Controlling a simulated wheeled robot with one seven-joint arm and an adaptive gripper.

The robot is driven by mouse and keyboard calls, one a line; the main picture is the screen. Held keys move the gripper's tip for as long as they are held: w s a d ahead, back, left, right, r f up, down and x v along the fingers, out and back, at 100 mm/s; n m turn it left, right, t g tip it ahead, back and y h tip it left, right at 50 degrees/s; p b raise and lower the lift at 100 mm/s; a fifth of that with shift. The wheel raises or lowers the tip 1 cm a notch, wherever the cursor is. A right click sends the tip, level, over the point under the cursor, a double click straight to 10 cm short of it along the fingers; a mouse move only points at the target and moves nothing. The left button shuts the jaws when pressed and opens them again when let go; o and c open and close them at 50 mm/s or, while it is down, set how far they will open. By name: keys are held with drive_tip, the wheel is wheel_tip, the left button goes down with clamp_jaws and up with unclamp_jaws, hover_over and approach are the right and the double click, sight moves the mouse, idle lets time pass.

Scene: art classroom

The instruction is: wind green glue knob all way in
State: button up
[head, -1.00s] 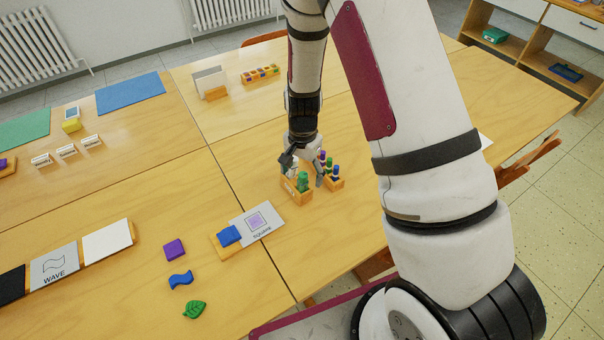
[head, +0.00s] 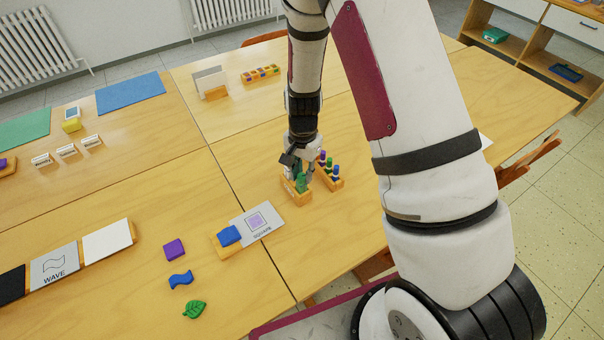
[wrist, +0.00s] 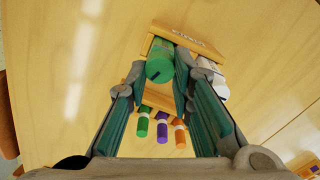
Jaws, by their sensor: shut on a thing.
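The green glue stick (head: 301,183) stands in a wooden holder (head: 296,198) on the table. In the wrist view the green cylinder (wrist: 160,62) lies between my fingertips, its round end facing the camera with a dark mark on it. My gripper (head: 302,170) points down over the holder and is shut on the green piece; it also shows in the wrist view (wrist: 158,75). Whether the fingers grip the knob alone or part of the stick's body is hard to tell. A white cylinder (wrist: 213,78) stands beside it, partly hidden by a finger.
A second wooden rack (head: 335,185) with green, purple and other coloured sticks stands just right of my gripper.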

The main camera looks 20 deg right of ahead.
drive_tip(key=n, duration=0.6)
drive_tip(key=shift+n, duration=0.3)
drive_tip(key=n, duration=0.5)
drive_tip(key=o, duration=1.6)
drive_tip(key=shift+c, duration=0.2)
drive_tip(key=m, duration=1.1)
drive_tip(key=shift+m+p, duration=0.3)
drive_tip(key=shift+m, duration=0.1)
drive_tip(key=shift+d, duration=0.5)
